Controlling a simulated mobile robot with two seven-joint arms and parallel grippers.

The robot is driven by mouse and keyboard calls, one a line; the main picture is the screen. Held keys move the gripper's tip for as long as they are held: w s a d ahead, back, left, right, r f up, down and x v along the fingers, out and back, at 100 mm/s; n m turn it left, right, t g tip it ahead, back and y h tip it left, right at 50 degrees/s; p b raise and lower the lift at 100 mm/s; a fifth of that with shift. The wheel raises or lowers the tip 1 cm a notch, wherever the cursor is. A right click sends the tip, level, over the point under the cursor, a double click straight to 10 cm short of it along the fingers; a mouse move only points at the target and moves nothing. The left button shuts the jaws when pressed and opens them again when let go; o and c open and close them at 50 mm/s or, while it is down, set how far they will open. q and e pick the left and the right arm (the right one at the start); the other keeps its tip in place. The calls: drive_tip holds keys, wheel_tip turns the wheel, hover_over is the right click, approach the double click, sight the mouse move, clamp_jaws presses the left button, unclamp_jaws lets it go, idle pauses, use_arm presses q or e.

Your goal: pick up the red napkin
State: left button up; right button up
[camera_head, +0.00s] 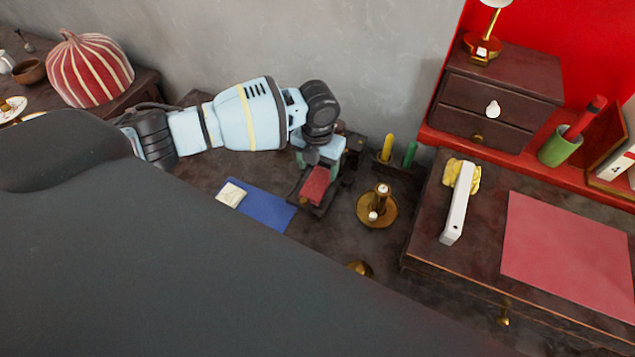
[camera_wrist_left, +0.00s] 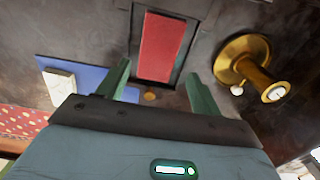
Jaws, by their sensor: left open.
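The red napkin (camera_head: 316,186) appears as a small flat red rectangle lying on a dark tray or stand (camera_head: 302,199), just in front of my left gripper (camera_head: 318,166). In the left wrist view the napkin (camera_wrist_left: 161,47) lies ahead of and roughly between the fingertips, within the dark frame (camera_wrist_left: 137,30). My left gripper (camera_wrist_left: 158,88) is open, its two green fingers apart with nothing between them. I cannot tell whether the fingers touch the tray. My right gripper is not in view.
A brass candle holder (camera_head: 376,210) stands right of the napkin. A blue sheet (camera_head: 266,212) with a pale block (camera_head: 231,194) lies left. Yellow and green candles (camera_head: 387,148) stand behind. A larger red sheet (camera_head: 568,252) and a white bar (camera_head: 457,204) lie on the right desk.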

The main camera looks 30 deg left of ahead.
sight(317, 183)
use_arm(q)
drive_tip(key=shift+w+a+f, duration=0.1)
drive_tip(key=shift+f, duration=1.4)
drive_tip(key=shift+w+a+f, duration=0.1)
drive_tip(key=shift+f, duration=1.4)
drive_tip(key=shift+c, duration=0.2)
drive_tip(key=c, duration=0.7)
